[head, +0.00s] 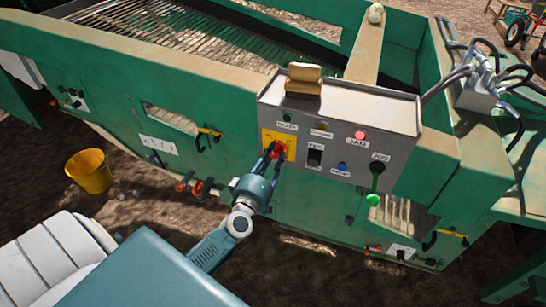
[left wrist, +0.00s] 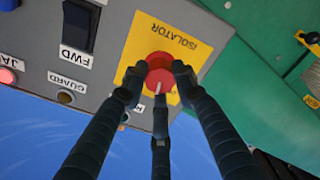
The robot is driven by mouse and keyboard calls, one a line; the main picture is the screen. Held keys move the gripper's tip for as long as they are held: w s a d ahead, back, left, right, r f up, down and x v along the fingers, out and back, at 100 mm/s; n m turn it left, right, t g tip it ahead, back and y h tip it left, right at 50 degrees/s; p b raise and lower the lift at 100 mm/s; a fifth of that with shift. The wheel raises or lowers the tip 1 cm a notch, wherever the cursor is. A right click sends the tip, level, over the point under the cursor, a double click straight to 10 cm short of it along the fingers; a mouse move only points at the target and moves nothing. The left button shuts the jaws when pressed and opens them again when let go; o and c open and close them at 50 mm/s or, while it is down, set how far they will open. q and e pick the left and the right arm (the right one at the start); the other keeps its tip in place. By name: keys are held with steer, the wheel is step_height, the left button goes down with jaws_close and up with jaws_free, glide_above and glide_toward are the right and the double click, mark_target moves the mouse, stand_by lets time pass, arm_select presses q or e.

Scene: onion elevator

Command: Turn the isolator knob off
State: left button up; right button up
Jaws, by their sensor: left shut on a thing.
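The isolator knob (left wrist: 158,72) is a red round knob on a yellow plate (left wrist: 190,38) lettered ISOLATOR, in the left wrist view. In the head view the knob (head: 279,148) shows on the yellow plate (head: 289,138) at the left of the grey control box (head: 392,108). My left gripper (left wrist: 155,78) is shut on the knob, with its dark fingers around the rim. A pale mark shows on the knob's face between the fingers. In the head view my left gripper (head: 274,156) partly hides the knob. My right gripper is not in view.
The box also carries a FWD switch (head: 315,157), a lit red JAM lamp (head: 359,135), a blue button (head: 342,166) and a JOG control (head: 377,167). A wooden block (head: 304,79) sits on top. A yellow bucket (head: 89,171) stands on the ground at left.

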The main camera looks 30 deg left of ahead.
arm_select(q)
steer(key=n+b, duration=0.1)
steer(key=n, duration=0.5)
steer(key=shift+a+n, duration=0.1)
steer(key=shift+n, duration=0.3)
stand_by(0.4)
steer(key=o, duration=1.1)
steer(key=shift+o, duration=0.2)
steer(key=shift+s, duration=0.1)
steer(key=shift+s+f, duration=0.1)
steer(key=shift+s, duration=0.15)
steer(key=v, duration=1.1)
